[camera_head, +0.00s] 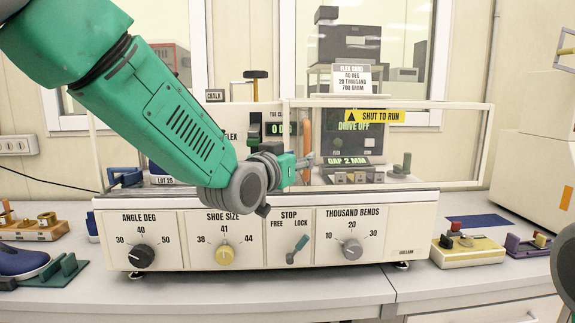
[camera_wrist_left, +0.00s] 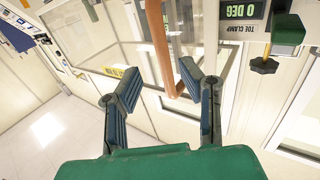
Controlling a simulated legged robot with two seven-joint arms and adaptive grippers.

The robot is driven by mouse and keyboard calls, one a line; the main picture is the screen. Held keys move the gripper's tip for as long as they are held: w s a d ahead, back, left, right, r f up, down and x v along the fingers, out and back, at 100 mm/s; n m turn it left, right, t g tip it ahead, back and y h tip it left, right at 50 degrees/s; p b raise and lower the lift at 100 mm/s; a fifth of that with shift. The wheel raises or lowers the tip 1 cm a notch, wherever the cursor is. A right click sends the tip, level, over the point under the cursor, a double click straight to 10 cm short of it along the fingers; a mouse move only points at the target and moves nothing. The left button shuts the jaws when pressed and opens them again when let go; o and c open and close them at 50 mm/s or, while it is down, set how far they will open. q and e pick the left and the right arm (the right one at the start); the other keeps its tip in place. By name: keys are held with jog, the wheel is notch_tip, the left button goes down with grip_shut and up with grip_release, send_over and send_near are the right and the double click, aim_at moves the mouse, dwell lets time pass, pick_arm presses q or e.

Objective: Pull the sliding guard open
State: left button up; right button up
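The sliding guard (camera_head: 440,104) is a clear panel in a pale frame at the machine's right front, with a yellow "SHUT TO RUN" label. Its orange upright handle (camera_head: 306,130) is at the guard's left end. In the left wrist view the handle (camera_wrist_left: 157,35) comes down between the two fingers. My left gripper (camera_head: 306,163) is at the handle's lower part. It is open in the left wrist view (camera_wrist_left: 157,78), with the fingers apart on either side of the handle; whether either finger touches it I cannot tell. My right gripper is not in view.
The machine's front panel has an angle knob (camera_head: 141,256), a shoe size knob (camera_head: 224,254), a stop lever (camera_head: 297,249) and a bends knob (camera_head: 352,249). A blue shoe (camera_head: 22,261) lies at left. A yellow-topped box (camera_head: 467,252) stands at right.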

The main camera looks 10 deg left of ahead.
pick_arm(q)
jog(key=d+v, duration=0.1)
jog(key=v, duration=0.5)
jog(key=shift+s, duration=0.3)
jog(key=shift+a, duration=0.15)
jog(key=s+a+f+n+g+y+b, duration=0.1)
jog(key=s+a+f+g, duration=0.25)
jog(key=f, duration=0.85)
jog(key=s+a+f+g+y, duration=0.15)
jog(key=s+f, duration=0.25)
jog(key=f, duration=0.9)
jog(key=s+a+f+n+g+y+b, duration=0.1)
jog(key=s+a+f+g, duration=0.25)
jog(key=f, duration=0.85)
jog(key=s+a+f+g, duration=0.2)
jog(key=s+f, duration=0.4)
jog(key=s, duration=0.3)
jog(key=s+a+f+g+y+b, duration=0.1)
jog(key=s+a+f+g, duration=0.1)
jog(key=s+f, duration=0.4)
jog(key=s+a+f+g+y+b, duration=0.1)
jog(key=s+a+f+g, duration=0.2)
jog(key=s, duration=1.1)
notch_tip(320, 180, down, 4)
jog(key=shift+r+n+g, duration=0.1)
jog(key=shift+n+g, duration=0.3)
jog(key=shift+g, duration=0.15)
